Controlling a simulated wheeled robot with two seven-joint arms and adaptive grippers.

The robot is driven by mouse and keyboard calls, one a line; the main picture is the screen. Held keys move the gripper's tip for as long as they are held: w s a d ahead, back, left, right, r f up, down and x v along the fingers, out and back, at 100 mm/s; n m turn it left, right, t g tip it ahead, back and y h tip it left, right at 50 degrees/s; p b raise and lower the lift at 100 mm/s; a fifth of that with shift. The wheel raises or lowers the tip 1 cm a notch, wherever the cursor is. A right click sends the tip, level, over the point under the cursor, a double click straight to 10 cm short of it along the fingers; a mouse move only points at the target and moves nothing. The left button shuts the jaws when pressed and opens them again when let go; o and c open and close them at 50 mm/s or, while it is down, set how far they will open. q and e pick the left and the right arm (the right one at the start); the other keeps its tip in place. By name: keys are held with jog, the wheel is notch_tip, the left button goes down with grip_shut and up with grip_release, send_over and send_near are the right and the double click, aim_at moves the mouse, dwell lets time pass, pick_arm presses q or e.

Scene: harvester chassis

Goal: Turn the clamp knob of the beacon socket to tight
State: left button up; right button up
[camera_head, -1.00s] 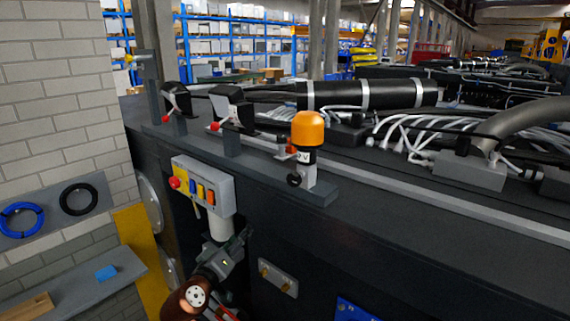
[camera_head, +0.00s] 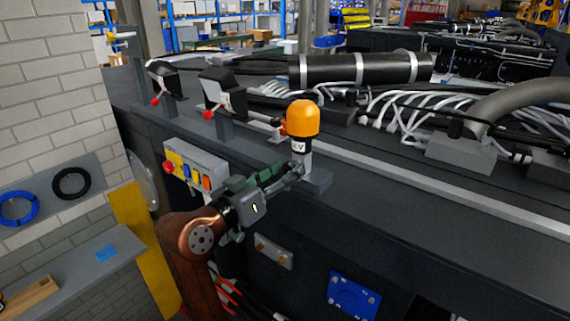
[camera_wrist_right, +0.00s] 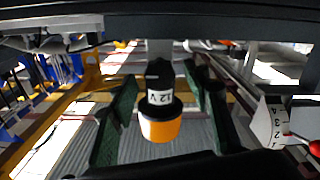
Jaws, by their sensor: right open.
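The beacon, with an orange dome (camera_head: 302,118) and a white label, stands upright in its grey socket (camera_head: 318,181) on the chassis edge. My right gripper (camera_head: 296,171) reaches from the lower left to the socket front, its fingertips covering the clamp knob in the head view. In the wrist view the beacon dome (camera_wrist_right: 160,129) appears upside down, and the black clamp knob (camera_wrist_right: 158,73) sits above the label. The open green-padded fingers of my right gripper (camera_wrist_right: 165,105) lie either side of beacon and knob; contact cannot be told. My left gripper is not in view.
A grey control box (camera_head: 196,163) with coloured switches is close to my right forearm. Two black-topped units with red-knobbed levers (camera_head: 208,114) stand along the edge to the left. White hoses (camera_head: 390,108) and a black cylinder (camera_head: 360,68) lie behind the beacon.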

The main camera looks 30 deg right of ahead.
jog(key=shift+w+d, duration=0.2)
jog(key=shift+d, duration=0.1)
jog(key=shift+c, duration=0.3)
jog(key=c, duration=1.1)
